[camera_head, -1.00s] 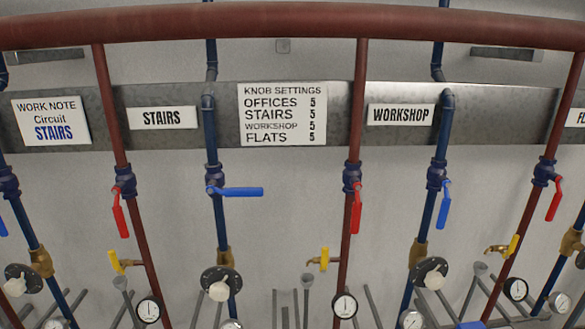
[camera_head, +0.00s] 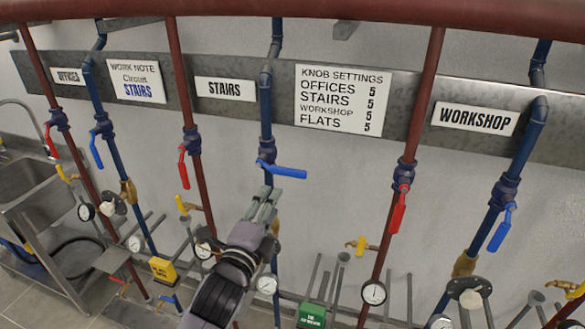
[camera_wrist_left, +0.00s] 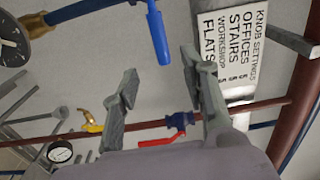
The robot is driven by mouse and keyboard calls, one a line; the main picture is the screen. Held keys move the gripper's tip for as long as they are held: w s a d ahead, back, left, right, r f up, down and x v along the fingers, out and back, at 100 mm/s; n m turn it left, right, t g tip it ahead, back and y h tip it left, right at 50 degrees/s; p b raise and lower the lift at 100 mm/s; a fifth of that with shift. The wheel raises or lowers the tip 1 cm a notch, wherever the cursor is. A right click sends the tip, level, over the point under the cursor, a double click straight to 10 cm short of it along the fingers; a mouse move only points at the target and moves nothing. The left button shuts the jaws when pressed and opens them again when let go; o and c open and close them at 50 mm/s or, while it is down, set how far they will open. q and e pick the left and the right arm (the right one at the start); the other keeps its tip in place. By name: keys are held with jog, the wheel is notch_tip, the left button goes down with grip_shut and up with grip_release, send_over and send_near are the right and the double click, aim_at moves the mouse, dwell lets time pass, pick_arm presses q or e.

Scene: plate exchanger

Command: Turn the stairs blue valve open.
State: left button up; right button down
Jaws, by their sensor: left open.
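The stairs blue valve has a blue lever handle (camera_head: 283,170) in the head view, on the blue pipe (camera_head: 266,110) just right of the STAIRS sign (camera_head: 225,89). The handle lies across the pipe, pointing right and slightly down. My left gripper (camera_head: 268,198) is open and empty, just below the handle and apart from it. In the left wrist view, the handle (camera_wrist_left: 158,35) shows beyond the open fingers (camera_wrist_left: 160,68), toward the top. The valve body is cut off at the top edge there. My right gripper is not in view.
A red lever (camera_head: 184,168) hangs left of the stairs pipe, and another red lever (camera_head: 398,211) hangs to the right. The KNOB SETTINGS sign (camera_head: 342,101) is above right. A yellow-handled tap (camera_head: 362,243), gauges and grey pipes stand lower down. Bare wall lies right of the handle.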

aim_at(289, 175)
pick_arm(q)
jog(key=p+x, duration=0.3)
jog(key=x, duration=1)
jog(key=shift+w+d, duration=0.25)
jog(key=shift+d, duration=0.05)
jog(key=shift+c, duration=0.2)
jog(key=shift+f, duration=0.1)
grip_shut()
